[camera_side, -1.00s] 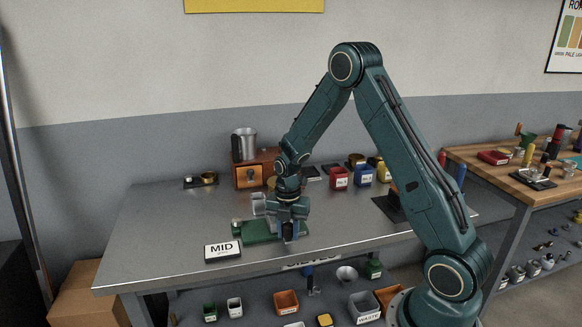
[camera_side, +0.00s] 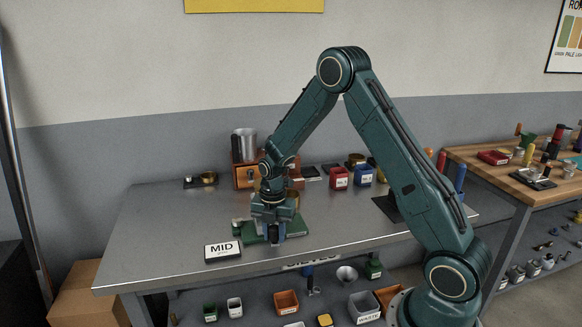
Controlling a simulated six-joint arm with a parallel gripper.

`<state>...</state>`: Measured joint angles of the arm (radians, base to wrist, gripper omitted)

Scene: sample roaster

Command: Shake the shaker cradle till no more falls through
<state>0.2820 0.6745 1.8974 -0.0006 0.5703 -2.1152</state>
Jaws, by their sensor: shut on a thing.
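The shaker cradle has a green base (camera_side: 298,231) on the steel table, behind and right of the MID sign. My gripper (camera_side: 275,236) points down at the front of the cradle and is shut on a part of it, likely its handle. My gripper and wrist cover most of the cradle's upper part, so the held part and anything falling through are hidden.
The MID sign (camera_side: 223,250) stands close in front at the left. Behind are a wooden box with an orange front (camera_side: 246,178), a metal cup (camera_side: 244,143), a red bin (camera_side: 339,178) and a blue bin (camera_side: 363,175).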

